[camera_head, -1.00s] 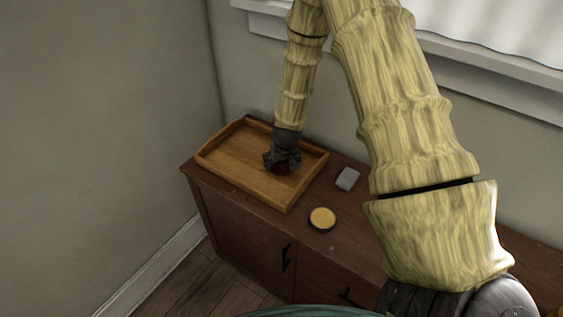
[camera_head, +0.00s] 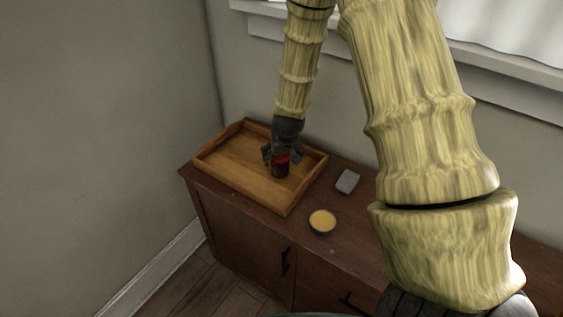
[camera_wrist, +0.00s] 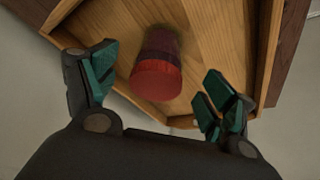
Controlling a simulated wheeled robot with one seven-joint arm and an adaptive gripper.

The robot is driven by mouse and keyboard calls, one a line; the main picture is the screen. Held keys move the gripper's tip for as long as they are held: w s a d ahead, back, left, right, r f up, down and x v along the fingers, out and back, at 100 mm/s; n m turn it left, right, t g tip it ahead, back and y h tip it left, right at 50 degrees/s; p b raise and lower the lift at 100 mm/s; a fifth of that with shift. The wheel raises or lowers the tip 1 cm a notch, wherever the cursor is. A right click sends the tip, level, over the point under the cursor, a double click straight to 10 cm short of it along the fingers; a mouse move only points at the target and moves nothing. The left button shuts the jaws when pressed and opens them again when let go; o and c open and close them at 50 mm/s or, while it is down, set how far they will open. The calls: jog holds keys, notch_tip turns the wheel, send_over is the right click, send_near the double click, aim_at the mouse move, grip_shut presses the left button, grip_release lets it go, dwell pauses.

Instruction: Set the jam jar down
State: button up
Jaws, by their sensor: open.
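The jam jar (camera_head: 281,168) is dark with a red lid and stands in the wooden tray (camera_head: 222,169), toward its right side. In the wrist view the jar (camera_wrist: 157,66) shows its red lid toward me, with the tray's wooden floor around it. My gripper (camera_head: 282,155) is just above the jar in the head view. In the wrist view my gripper (camera_wrist: 158,92) has its fingers spread wide, one on each side of the jar, with clear gaps between them and it. The gripper hides part of the jar's top in the head view.
The tray sits on a dark wooden cabinet (camera_head: 342,255) against the wall. A small grey block (camera_head: 347,181) and a round dish with a yellow top (camera_head: 322,221) stand on the cabinet to the tray's right. The tray's left part is empty.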

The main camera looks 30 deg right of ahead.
jog(key=shift+b+v, duration=0.4)
jog(key=shift+v, duration=2.2)
